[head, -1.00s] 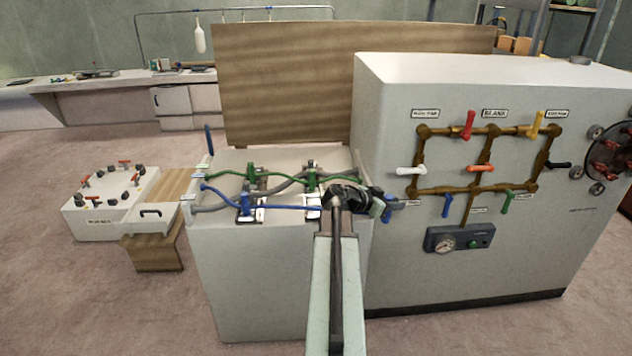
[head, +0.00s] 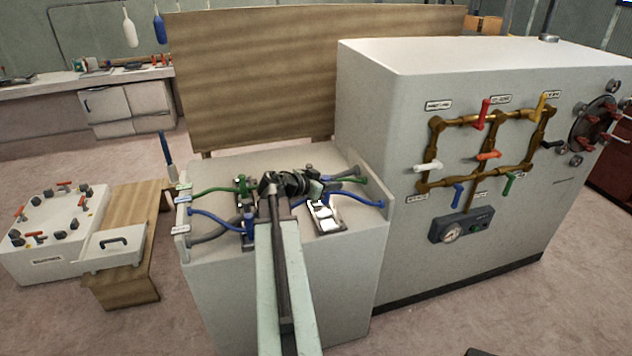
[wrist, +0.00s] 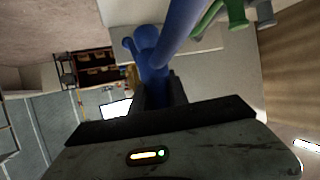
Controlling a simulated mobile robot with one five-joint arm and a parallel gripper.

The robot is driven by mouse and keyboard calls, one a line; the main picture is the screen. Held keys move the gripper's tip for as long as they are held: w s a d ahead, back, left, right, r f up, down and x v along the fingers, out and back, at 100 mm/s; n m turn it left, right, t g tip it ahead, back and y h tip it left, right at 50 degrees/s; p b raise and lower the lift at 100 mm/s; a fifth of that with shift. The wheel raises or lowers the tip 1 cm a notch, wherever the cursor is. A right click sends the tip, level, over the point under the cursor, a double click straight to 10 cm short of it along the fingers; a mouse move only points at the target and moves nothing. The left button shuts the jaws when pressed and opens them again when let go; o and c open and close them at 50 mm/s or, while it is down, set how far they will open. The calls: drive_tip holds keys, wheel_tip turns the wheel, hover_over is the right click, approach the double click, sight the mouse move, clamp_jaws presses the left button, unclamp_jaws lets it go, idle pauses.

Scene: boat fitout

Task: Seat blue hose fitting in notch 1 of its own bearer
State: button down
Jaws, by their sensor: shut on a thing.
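My gripper (wrist: 160,90) is shut on the blue hose fitting (wrist: 152,48), which stands up between the jaws in the wrist view, with blue hose rising from it. In the head view my gripper (head: 308,184) is over the middle of the grey bench, and my arm hides the fitting's contact there. Blue hose (head: 362,200) runs from the gripper to the bench's right end plate. A silver bearer (head: 326,219) with a white plate sits just below and right of the gripper; nothing is visibly seated in it. Its notch numbers are unreadable.
Left on the bench, a blue clamp (head: 248,230) holds blue hose and a green clamp (head: 243,187) holds green hose (head: 212,190). Grey hose passes nearby. A wooden board (head: 260,80) stands behind; a tall grey cabinet (head: 390,160) with valves blocks the right.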

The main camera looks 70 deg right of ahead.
drive_tip(key=f+b, duration=0.6)
drive_tip(key=d+f+b, duration=0.1)
drive_tip(key=f+b, duration=0.2)
drive_tip(key=shift+s, duration=0.25)
drive_tip(key=shift+f+b, duration=0.55)
idle(0.6)
drive_tip(key=c, duration=1.2)
unclamp_jaws()
drive_tip(key=shift+r, duration=0.1)
drive_tip(key=shift+a, duration=0.15)
